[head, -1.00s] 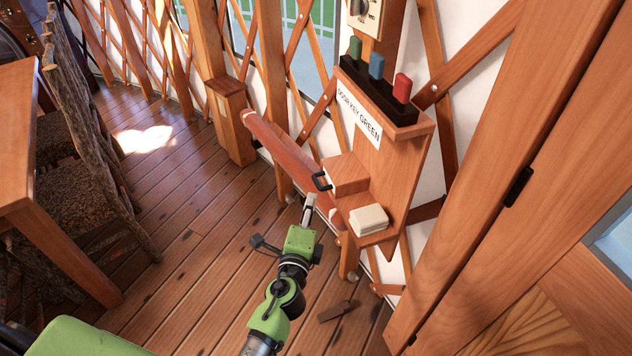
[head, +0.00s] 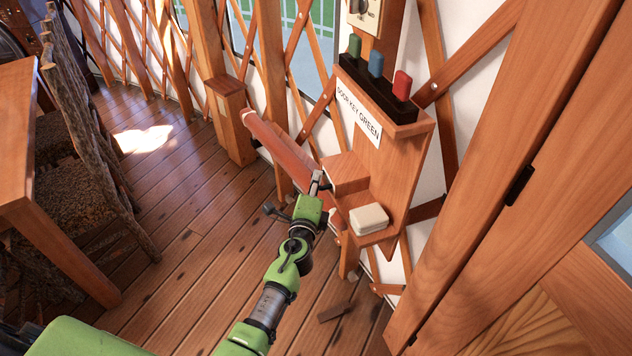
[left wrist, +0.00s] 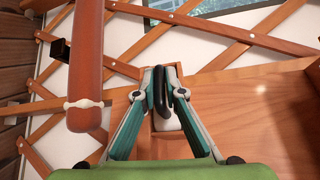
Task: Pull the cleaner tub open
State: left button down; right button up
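The cleaner tub seems to be the small wooden box (head: 347,168) on the wall stand in the head view; its front carried a black handle a second ago. My left gripper (head: 316,180) is at that front and covers the handle there. In the left wrist view the black handle (left wrist: 160,90) stands between the fingertips of my left gripper (left wrist: 161,80). The fingers lean inward and close in on it from both sides. A small white surface shows behind the handle; I cannot tell what it is. My right gripper is not in view.
A pale block (head: 368,218) sits on the stand's lower shelf. Green, blue and red keys stand in a black rack (head: 380,95) above. A reddish roll (head: 285,150) runs close along the left. A dark piece (head: 337,312) lies on the floor. Open floor is left of my arm.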

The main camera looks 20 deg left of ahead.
pick_arm(q)
jog(key=s+a, duration=0.6)
jog(key=a, duration=0.2)
jog(key=shift+s+a+f+p, duration=0.15)
jog(key=shift+f+p, duration=0.05)
jog(key=shift+p, duration=0.25)
jog(key=c, duration=2.4)
grip_release()
jog(key=shift+c, duration=0.2)
jog(key=shift+s+a, duration=0.1)
jog(key=shift+a, duration=0.05)
jog(key=shift+r, duration=0.1)
jog(key=s, duration=0.4)
jog(key=s+d, duration=0.1)
jog(key=s, duration=0.3)
jog(key=s+r, duration=0.1)
jog(key=s, duration=0.3)
jog(key=shift+d, duration=0.3)
jog(key=shift+w, duration=0.1)
